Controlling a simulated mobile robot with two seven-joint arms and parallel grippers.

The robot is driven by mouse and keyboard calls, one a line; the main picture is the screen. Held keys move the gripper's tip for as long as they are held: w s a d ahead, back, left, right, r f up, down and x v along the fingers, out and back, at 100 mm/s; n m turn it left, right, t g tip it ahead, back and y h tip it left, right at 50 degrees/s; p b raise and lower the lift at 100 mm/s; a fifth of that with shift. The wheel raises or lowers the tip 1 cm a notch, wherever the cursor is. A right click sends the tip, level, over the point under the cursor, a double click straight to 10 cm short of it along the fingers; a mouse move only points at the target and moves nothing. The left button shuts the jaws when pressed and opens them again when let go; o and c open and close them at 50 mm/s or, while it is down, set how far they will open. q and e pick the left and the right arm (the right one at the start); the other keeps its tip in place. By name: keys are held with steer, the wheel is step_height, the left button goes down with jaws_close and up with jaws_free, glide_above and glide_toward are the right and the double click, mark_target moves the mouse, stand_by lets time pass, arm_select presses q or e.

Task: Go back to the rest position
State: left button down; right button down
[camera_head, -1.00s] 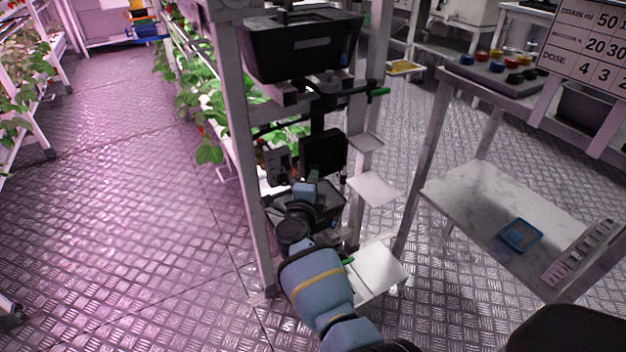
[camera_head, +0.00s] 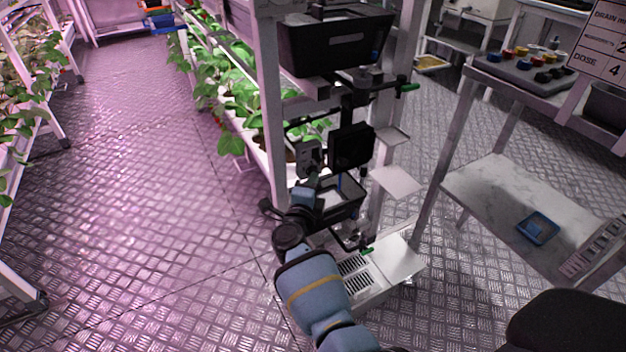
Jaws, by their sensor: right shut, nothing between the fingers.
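My right arm, light blue with a yellow band, reaches up from the bottom middle in the head view. My right gripper (camera_head: 269,208) is small and dark at its far end, beside the lower part of the rack (camera_head: 269,95). It looks shut and holds nothing that I can see. Its fingertips are hard to make out against the dark parts behind. Whether it touches the rack I cannot tell. My left gripper is not in view.
The rack carries a black bin (camera_head: 335,45), a black box (camera_head: 351,147) and white plates (camera_head: 396,181). A marble-topped shelf (camera_head: 490,190) with a blue tray (camera_head: 538,228) stands at right. Plant rows line the left. The metal floor (camera_head: 150,190) between is clear.

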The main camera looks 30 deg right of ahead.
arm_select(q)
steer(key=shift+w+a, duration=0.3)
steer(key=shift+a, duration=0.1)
arm_select(e)
steer(key=shift+w+a, duration=0.2)
steer(key=shift+a, duration=0.3)
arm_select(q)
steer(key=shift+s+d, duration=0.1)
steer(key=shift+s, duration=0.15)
